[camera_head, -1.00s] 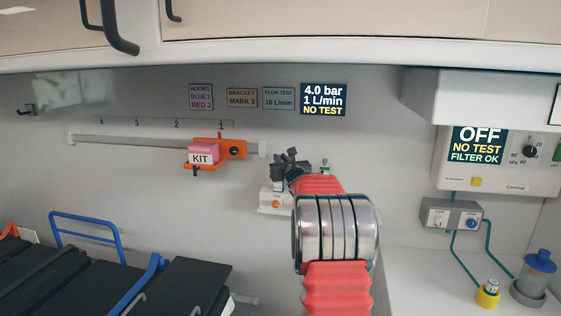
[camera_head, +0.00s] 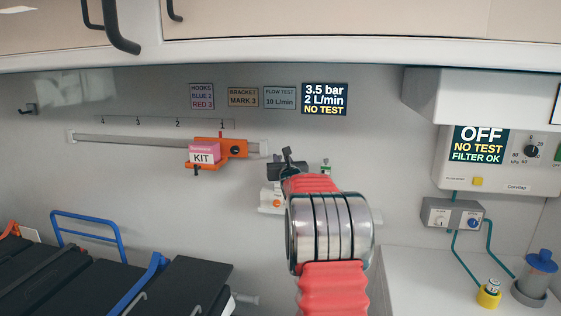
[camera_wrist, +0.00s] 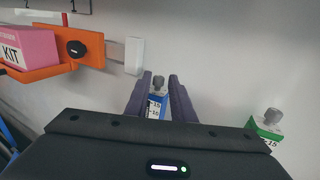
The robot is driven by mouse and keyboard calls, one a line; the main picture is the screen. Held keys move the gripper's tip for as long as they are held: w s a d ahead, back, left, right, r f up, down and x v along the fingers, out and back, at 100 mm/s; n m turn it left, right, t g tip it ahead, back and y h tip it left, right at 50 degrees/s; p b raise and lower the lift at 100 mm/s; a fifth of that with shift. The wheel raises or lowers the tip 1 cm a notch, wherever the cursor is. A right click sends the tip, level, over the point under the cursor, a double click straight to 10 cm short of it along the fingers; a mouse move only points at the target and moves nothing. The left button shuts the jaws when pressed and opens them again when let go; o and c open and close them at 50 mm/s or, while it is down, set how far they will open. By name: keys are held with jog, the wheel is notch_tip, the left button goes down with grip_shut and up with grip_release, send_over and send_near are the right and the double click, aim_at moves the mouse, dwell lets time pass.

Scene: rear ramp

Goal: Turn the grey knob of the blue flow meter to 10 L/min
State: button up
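The blue flow meter (camera_wrist: 156,106) stands below the middle of the wrist view, with its grey knob (camera_wrist: 158,82) on top. The purple fingers of my gripper (camera_wrist: 160,77) stand on either side of the knob, apart, with a narrow gap visible beside it. In the head view my gripper (camera_head: 287,165) is at the wall outlets and largely hides the blue flow meter. The wall display (camera_head: 324,99) reads 3.5 bar, 2 L/min, NO TEST. A label (camera_head: 280,97) reads FLOW TEST 10 L/min.
A green flow meter (camera_wrist: 266,128) stands to the right of my gripper. An orange bracket (camera_head: 232,149) with a pink KIT box (camera_head: 203,154) sits on the rail to the left. A suction unit (camera_head: 497,160) is at the right, and a black stretcher (camera_head: 185,280) at lower left.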

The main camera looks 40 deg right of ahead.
jog(key=shift+o, duration=1.1)
jog(key=shift+s+f, duration=0.1)
jog(key=shift+s, duration=0.05)
jog(key=v, duration=1.3)
jog(key=shift+s+a, duration=0.2)
